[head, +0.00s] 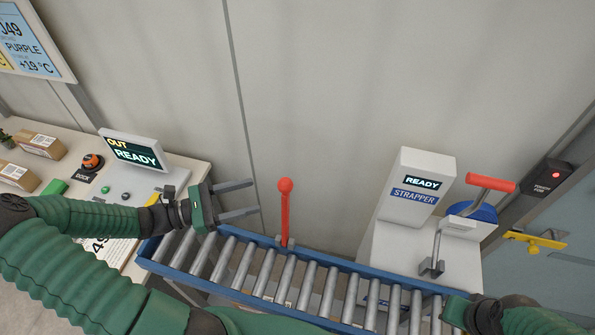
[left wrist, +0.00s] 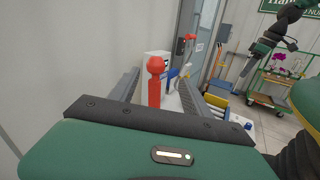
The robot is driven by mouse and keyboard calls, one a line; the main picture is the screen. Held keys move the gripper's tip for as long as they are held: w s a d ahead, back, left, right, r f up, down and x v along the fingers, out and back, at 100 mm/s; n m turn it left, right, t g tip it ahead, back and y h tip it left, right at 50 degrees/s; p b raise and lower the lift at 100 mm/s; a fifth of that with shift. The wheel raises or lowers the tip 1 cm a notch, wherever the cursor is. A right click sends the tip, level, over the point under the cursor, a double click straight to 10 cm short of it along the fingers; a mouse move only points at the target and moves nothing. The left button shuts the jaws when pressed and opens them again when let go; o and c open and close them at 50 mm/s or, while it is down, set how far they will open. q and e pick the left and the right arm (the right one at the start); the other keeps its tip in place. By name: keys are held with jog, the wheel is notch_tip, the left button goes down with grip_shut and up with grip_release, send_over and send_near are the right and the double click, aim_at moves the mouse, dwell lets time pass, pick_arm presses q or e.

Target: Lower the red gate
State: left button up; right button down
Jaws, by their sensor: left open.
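The red gate (head: 285,215) is an upright red post with a round knob on top, at the far side of the roller conveyor (head: 330,271). My left gripper (head: 255,197) is open and empty to the left of the gate, its two fingers pointing right toward it. The fingertips look apart from the post. In the left wrist view the gate (left wrist: 155,88) stands upright, seen between the two open fingers (left wrist: 158,90). My right gripper (head: 457,311) is partly in view at the conveyor's right end; its fingers cannot be made out.
A strapper machine (head: 416,180) with a red-handled lever (head: 490,183) stands right of the gate. A desk at left holds a READY screen (head: 133,151), cardboard boxes (head: 43,143) and an orange-red button (head: 92,161). A plain wall rises behind the conveyor.

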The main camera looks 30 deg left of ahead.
aim_at(280, 188)
pick_arm(q)
jog(key=p+x, duration=0.2)
jog(key=x, duration=0.6)
jog(key=shift+s+r, duration=0.1)
jog(key=shift+r, duration=0.05)
jog(key=w, duration=0.1)
jog(key=w+d, duration=0.1)
jog(key=w, duration=0.1)
jog(key=w+p, duration=0.1)
jog(key=shift+w+d+f, duration=0.15)
jog(key=shift+d+f, duration=0.15)
jog(key=shift+f, duration=0.1)
jog(key=shift+w+d, duration=0.1)
jog(key=shift+d, duration=0.85)
jog(key=shift+c, duration=0.5)
jog(key=shift+w+d, duration=0.1)
jog(key=shift+d, duration=0.05)
jog(key=shift+c, duration=2.4)
jog(key=shift+a, duration=0.25)
grip_shut()
pick_arm(e)
jog(key=r, duration=0.2)
jog(key=d+r, duration=0.1)
jog(key=shift+w+r, duration=0.25)
jog(key=shift+w, duration=0.1)
jog(key=shift+d, duration=0.1)
